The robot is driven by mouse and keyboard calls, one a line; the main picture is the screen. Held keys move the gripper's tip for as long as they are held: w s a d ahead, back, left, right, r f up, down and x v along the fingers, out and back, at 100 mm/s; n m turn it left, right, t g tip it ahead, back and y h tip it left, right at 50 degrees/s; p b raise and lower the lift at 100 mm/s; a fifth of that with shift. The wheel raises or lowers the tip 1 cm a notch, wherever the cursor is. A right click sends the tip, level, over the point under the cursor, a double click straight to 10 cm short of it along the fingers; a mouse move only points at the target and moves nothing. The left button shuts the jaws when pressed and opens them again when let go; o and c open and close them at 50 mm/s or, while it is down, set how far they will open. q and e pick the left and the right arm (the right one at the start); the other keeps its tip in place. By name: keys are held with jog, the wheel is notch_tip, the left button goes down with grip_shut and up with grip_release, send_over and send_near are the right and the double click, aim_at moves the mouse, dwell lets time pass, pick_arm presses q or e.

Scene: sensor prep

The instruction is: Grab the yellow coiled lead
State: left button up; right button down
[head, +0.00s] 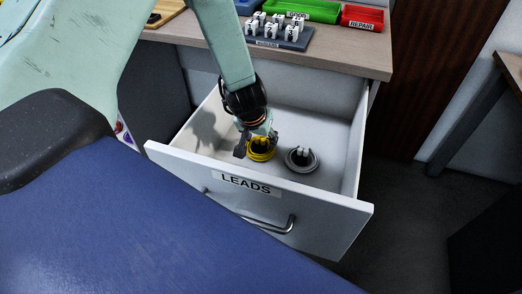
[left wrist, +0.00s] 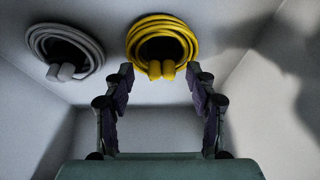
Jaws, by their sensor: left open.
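The yellow coiled lead (head: 262,150) lies in the open drawer, just below my left gripper (head: 256,138) in the head view. In the left wrist view the yellow coiled lead (left wrist: 163,22) is at the top middle, its two plug ends facing my left gripper (left wrist: 160,88). That gripper's fingers are apart, with nothing held between them. The fingertips are just short of the coil in that view; whether they touch it I cannot tell. My right gripper is not in view.
A grey coiled lead (head: 301,159) lies in the same drawer, right of the yellow one; it also shows in the left wrist view (left wrist: 40,43). The drawer's front (head: 250,203) is labelled LEADS. A desk (head: 346,58) above holds a rack (head: 279,36), a green tray (head: 307,10) and a red tray (head: 363,17).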

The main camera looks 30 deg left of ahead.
pick_arm(q)
jog(key=shift+w+a+f, duration=0.1)
jog(key=shift+a+f, duration=0.1)
jog(key=shift+d+r, duration=0.1)
jog(key=shift+d, duration=0.05)
jog(key=c, duration=0.3)
grip_shut()
